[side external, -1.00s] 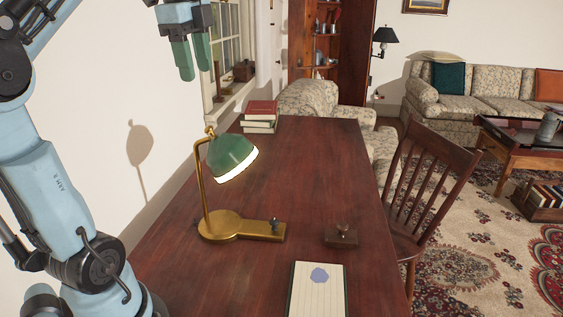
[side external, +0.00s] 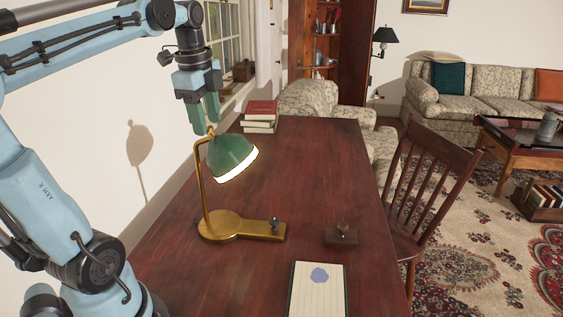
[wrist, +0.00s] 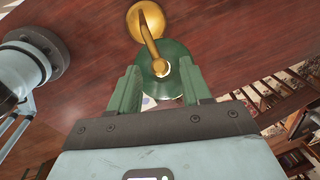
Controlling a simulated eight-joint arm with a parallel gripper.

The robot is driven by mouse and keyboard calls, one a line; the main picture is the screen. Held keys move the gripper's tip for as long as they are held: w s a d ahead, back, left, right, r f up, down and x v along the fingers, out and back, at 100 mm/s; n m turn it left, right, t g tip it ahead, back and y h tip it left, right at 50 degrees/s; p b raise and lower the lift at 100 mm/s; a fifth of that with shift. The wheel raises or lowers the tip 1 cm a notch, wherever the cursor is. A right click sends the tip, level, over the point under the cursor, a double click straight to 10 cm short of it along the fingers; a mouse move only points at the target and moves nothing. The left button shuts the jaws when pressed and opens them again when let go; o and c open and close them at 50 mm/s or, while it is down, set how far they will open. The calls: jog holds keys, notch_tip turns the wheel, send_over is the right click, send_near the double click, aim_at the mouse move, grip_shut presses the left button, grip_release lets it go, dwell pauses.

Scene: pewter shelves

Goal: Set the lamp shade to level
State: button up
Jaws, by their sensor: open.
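The desk lamp has a green shade (side external: 231,155) hung from a curved brass arm (side external: 200,172) over a brass base (side external: 234,228). The shade is tilted, with its lit opening facing down and to the right. My gripper (side external: 205,128) points down just above the top of the shade, with its fingertips close to the shade's top joint; I cannot tell if they touch. In the wrist view, my gripper's green fingers (wrist: 161,82) are open, with the shade (wrist: 163,88) between and beyond them. The brass base (wrist: 145,20) shows above the shade there.
The lamp stands on a dark wooden desk (side external: 310,180). Stacked books (side external: 260,115) lie at its back left. A wooden chair (side external: 430,190) stands at the right. The wall is on the left.

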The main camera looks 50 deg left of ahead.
jog(key=shift+f, duration=0.5)
grip_shut()
